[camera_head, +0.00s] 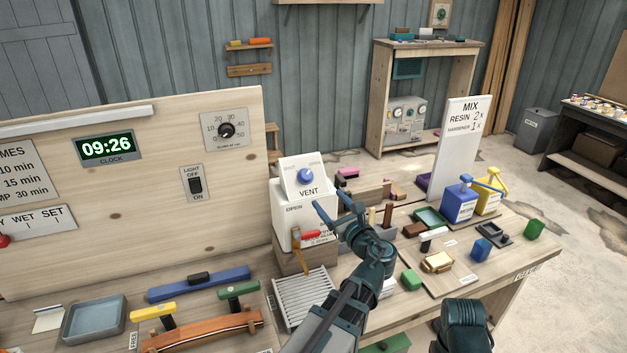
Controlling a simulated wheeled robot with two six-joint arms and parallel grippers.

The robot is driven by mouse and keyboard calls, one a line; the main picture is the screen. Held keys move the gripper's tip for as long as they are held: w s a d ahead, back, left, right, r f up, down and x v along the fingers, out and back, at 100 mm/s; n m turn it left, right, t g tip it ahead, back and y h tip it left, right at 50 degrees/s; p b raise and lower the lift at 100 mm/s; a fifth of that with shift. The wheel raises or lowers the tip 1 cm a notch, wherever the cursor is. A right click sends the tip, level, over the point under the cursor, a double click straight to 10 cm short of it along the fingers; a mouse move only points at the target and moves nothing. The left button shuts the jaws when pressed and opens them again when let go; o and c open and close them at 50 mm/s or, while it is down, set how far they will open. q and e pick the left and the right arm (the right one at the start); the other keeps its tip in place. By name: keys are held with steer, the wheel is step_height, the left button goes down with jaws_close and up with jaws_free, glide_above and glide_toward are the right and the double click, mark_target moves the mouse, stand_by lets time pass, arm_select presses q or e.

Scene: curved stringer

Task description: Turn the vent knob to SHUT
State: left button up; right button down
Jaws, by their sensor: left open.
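The blue round vent knob (305,176) sits on the sloped white face of the vent box (287,221), above the printed word VENT. The word OPEN shows on the box's front at left. No SHUT mark can be read, and my gripper covers part of the box's right side. The knob's pointing direction is too small to tell. My left gripper (331,204) is open and empty, with its two fingers pointing up and left. In the picture its tips are just below and right of the knob, apart from it. My right gripper's fingers do not show.
Blocks and the blue and yellow dispensers (459,203) stand to the right. The wooden panel with a clock (107,148) and light switch (196,186) rises at left.

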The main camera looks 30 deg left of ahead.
mark_target(308, 177)
arm_select(q)
steer(key=x, duration=1.2)
steer(key=shift+w+a+f, duration=0.1)
steer(key=shift+w+a, duration=0.1)
steer(key=shift+a, duration=0.15)
steer(key=shift+c, duration=0.3)
jaws_close()
